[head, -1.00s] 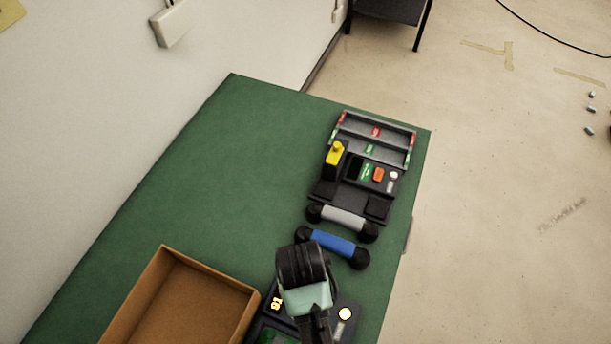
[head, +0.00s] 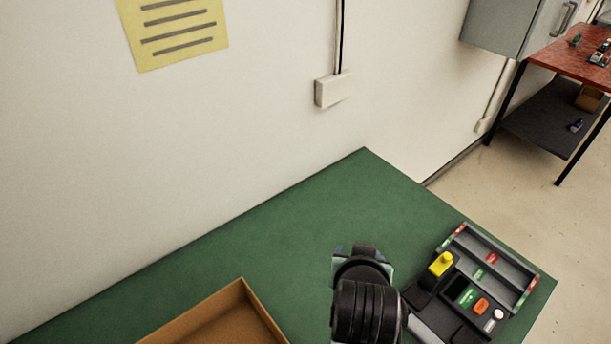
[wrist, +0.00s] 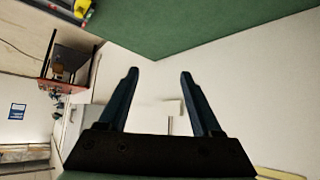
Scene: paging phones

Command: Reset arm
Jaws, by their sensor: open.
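My gripper (wrist: 159,75) shows in the wrist view with its two dark fingers apart and nothing between them. Behind the fingers are the white wall and the edge of the green table. In the head view my arm rises at the bottom middle, over the green table (head: 330,205), and its dark wrist hides part of the table. I cannot make out the fingertips there. The black phone base unit (head: 466,298), with a yellow knob, an orange button and a grey tray, sits right of my arm. It is partly cut off in the wrist view.
An open cardboard box (head: 225,315) stands on the table left of my arm. The white wall (head: 240,130) runs behind the table. The table's back middle is clear.

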